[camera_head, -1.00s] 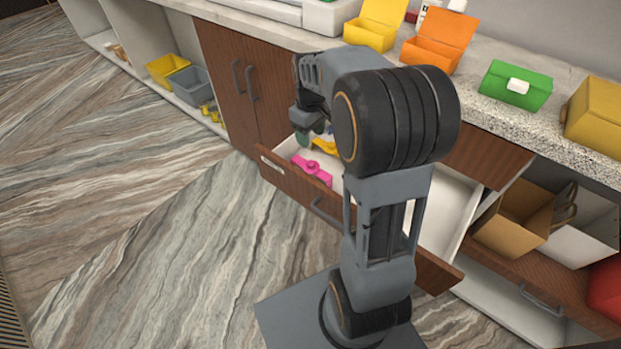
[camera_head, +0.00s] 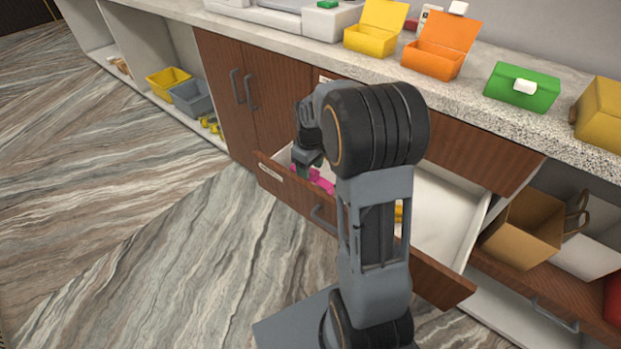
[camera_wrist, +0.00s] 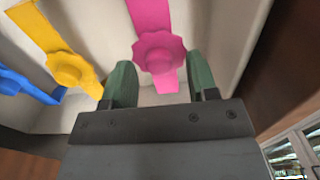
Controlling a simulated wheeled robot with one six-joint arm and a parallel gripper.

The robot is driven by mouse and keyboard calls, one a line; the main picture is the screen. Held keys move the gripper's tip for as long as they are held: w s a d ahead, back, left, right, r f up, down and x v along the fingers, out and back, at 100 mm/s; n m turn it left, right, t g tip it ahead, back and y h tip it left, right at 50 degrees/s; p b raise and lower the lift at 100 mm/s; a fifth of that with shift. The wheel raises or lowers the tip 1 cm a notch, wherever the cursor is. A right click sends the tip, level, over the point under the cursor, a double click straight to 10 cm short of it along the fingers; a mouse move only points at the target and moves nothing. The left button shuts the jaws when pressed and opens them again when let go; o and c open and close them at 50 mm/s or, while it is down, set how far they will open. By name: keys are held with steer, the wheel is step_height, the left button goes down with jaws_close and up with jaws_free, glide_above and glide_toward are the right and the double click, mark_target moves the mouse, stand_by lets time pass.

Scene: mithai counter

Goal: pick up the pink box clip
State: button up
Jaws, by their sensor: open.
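The pink box clip (camera_wrist: 158,50) lies flat in the open drawer. In the wrist view it is ahead of my gripper (camera_wrist: 160,84), with its scalloped middle at the mouth between the two green fingers. My gripper is open, one finger on each side of the clip's near end, and I cannot tell whether they touch it. In the head view the pink clip (camera_head: 322,181) is partly hidden by my gripper (camera_head: 306,172), which reaches down into the drawer.
A yellow clip (camera_wrist: 70,68) and a blue clip (camera_wrist: 22,84) lie left of the pink one. The drawer (camera_head: 440,215) has a wooden front and white inside. The counter above holds orange (camera_head: 438,50), yellow (camera_head: 374,28) and green (camera_head: 523,86) boxes.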

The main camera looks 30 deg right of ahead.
step_height(320, 180, down, 4)
steer(key=shift+w+r+b, duration=0.1)
steer(key=shift+b, duration=0.5)
steer(key=c, duration=0.8)
steer(key=shift+r, duration=0.15)
